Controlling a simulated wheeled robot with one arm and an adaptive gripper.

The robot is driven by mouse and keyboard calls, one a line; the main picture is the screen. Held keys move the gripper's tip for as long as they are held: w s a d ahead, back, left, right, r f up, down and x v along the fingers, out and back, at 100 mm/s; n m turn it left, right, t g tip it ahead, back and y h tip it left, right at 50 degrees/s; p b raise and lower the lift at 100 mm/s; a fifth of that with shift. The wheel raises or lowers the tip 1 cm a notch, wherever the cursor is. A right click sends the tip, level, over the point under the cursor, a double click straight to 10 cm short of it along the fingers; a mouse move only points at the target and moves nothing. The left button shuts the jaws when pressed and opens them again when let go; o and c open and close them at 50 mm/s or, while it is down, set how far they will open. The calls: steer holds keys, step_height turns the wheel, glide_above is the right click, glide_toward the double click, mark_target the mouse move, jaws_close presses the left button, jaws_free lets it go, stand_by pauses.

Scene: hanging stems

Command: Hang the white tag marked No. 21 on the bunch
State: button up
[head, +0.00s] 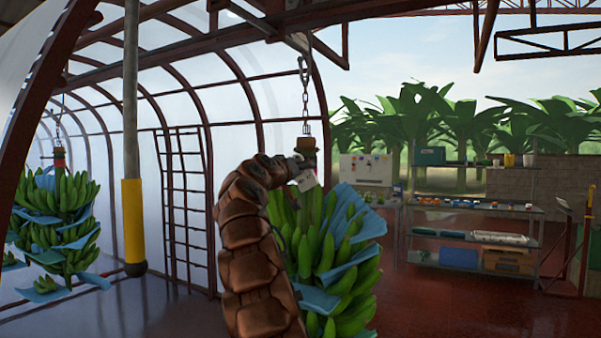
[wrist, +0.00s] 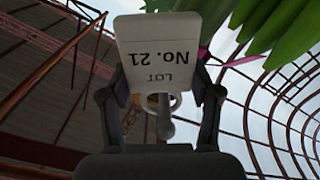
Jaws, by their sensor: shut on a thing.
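The white tag (wrist: 160,50) shows its printing, "LOT No. 21", upside down in the wrist view. My gripper (wrist: 160,97) is shut on the tag at its ring end, a finger on either side. In the head view the tag (head: 307,182) is small and pale at my gripper (head: 301,170), in front of the upper part of the near bunch (head: 345,255). This green bunch has blue sheets between its hands and hangs from a brown stem (head: 308,147). Green fruit (wrist: 255,25) shows beyond the tag in the wrist view. Whether the tag touches the bunch, I cannot tell.
A chain (head: 304,85) holds the near stem from an overhead rail. Another bunch (head: 58,215) hangs at the far left, with a yellow-sleeved post (head: 133,220) between. Shelves (head: 470,215) with bins stand at right. A pink strip (wrist: 238,60) shows beside the fruit.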

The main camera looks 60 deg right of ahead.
steer(key=shift+d, duration=0.1)
steer(key=o, duration=0.9)
steer(key=shift+o, duration=0.2)
steer(key=a, duration=1.2)
steer(key=shift+s, duration=0.35)
